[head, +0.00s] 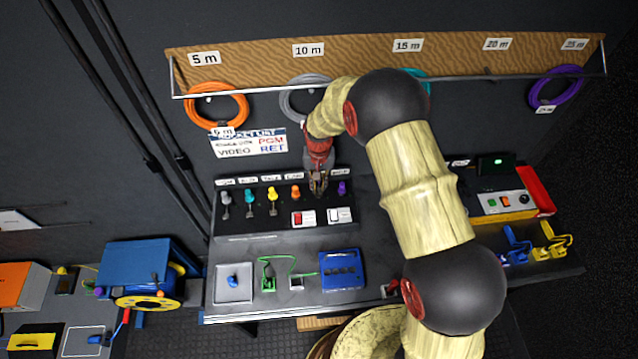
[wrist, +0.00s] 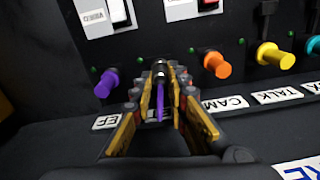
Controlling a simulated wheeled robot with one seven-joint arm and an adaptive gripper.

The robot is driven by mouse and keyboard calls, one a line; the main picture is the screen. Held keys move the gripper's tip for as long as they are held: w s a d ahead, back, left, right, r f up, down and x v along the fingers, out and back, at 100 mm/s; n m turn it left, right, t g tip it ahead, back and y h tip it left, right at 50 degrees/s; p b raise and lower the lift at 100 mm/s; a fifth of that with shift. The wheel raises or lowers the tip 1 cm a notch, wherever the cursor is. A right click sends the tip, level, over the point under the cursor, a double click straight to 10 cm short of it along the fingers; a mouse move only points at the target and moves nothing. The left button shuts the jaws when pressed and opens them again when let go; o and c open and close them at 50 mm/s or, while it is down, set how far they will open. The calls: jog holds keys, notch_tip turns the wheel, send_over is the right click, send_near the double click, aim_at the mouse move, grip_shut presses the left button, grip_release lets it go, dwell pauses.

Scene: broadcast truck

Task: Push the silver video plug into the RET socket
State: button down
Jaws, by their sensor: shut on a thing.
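In the head view my gripper (head: 318,184) points down at the black socket panel (head: 260,225), between the orange and purple plugs. In the wrist view my gripper (wrist: 161,95) is shut on a narrow dark metallic piece, which I take to be the silver video plug (wrist: 160,70). A thin purple strip runs back from it between the fingers. The plug's front end is close to the panel face; I cannot tell if it is in the socket. The label below this socket is hidden by the fingers, so I cannot read RET there.
The purple plug (wrist: 106,83) is close on one side, the orange plug (wrist: 217,65) on the other. The yellow plug (wrist: 274,55) is further along. A rocker switch (head: 303,218) sits below on the panel. A wall sign (head: 248,143) pairs VIDEO with RET.

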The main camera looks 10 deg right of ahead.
jog(key=shift+f, duration=0.2)
jog(key=c, duration=2.2)
grip_release()
jog(key=o, duration=0.5)
jog(key=shift+o, duration=0.2)
